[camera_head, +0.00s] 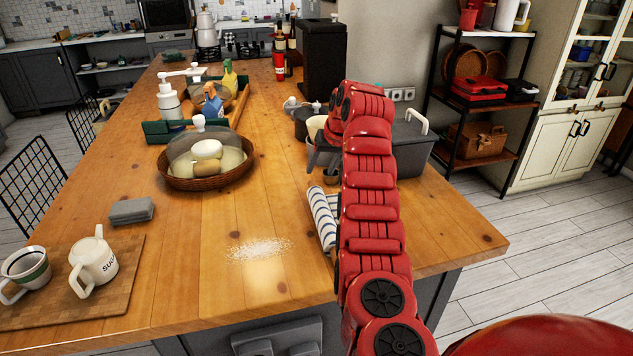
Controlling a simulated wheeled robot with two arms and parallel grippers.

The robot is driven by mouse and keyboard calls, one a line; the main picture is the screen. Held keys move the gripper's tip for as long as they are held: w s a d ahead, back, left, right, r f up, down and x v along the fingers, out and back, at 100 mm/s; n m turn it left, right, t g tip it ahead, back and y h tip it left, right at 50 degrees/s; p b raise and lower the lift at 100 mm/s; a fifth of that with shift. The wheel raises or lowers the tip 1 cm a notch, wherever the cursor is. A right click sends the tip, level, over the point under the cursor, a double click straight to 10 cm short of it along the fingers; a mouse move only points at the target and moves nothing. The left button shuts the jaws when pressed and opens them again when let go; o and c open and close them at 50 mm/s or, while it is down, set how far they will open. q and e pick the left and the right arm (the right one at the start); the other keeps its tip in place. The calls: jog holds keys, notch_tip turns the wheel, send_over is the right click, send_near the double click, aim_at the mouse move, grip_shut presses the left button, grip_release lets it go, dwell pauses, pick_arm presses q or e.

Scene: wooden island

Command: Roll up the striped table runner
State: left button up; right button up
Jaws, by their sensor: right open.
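The striped table runner (320,214), white with dark stripes, lies on the right part of the wooden island. It looks like a narrow roll or bundle, and its right side is hidden behind my red right arm. My right gripper (323,168) is at the far end of that arm, just beyond the runner's far end. It is open, mostly hidden by the arm's wrist, and I cannot tell whether it touches the runner. My left gripper is out of view.
White powder (258,249) is spilled left of the runner. A basket with a glass dome (205,160), a grey sponge (131,211) and a board with a mug (25,272) and sugar jug (94,262) stand left. A grey bin (408,148) stands behind my arm.

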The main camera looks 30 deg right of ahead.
jog(key=v, duration=1)
jog(key=shift+b, duration=0.45)
jog(key=shift+r, duration=0.1)
